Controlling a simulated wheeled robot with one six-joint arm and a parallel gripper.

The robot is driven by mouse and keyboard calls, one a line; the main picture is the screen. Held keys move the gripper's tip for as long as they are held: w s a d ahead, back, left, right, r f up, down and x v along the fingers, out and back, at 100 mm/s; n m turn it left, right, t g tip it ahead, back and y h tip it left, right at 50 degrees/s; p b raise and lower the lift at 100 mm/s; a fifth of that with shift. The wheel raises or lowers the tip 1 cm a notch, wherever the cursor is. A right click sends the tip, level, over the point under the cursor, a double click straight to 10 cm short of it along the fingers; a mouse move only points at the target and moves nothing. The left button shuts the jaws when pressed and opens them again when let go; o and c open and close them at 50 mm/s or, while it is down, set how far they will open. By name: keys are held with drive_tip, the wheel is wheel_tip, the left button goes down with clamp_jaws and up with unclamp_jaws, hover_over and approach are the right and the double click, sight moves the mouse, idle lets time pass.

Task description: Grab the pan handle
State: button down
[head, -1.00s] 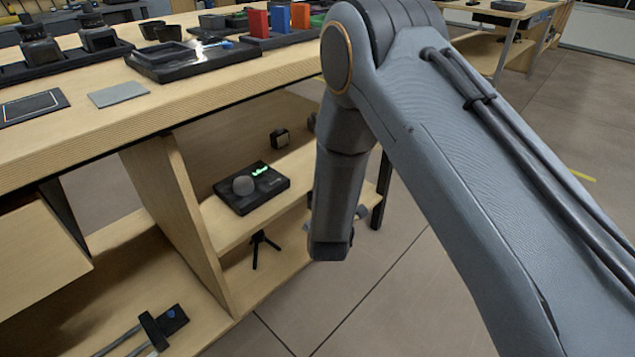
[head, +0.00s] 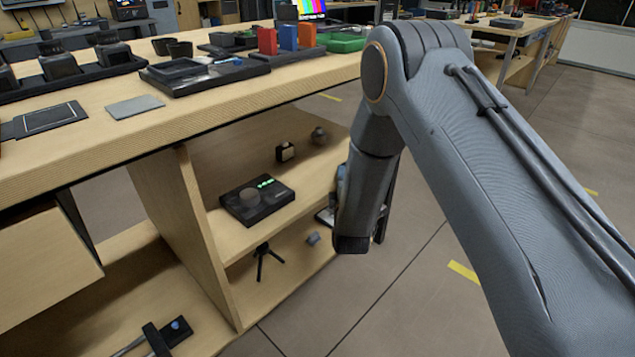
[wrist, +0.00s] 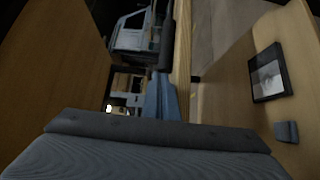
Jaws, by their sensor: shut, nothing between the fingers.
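No pan handle can be made out clearly in either view. A small black tripod (head: 263,262) stands on the lower shelf in the head view, left of my lowered arm. In the head view my gripper is mostly hidden behind my forearm, at the open right end of the shelf unit. In the wrist view the grey body of my gripper (wrist: 160,145) fills the bottom edge. It is shut and empty, and its fingertips are not clearly visible.
A black device with a dome (head: 256,201) sits on the upper shelf. A grey block (head: 313,238) lies right of the tripod. The worktop (head: 230,115) above carries trays and colored blocks. Open floor (head: 400,300) lies to the right.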

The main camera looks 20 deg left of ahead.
drive_tip(key=w+d, duration=0.2)
drive_tip(key=w, duration=0.1)
drive_tip(key=w+d, duration=0.1)
drive_tip(key=shift+w, duration=0.25)
drive_tip(key=shift+s+a, duration=0.2)
drive_tip(key=shift+a, duration=0.2)
idle(0.4)
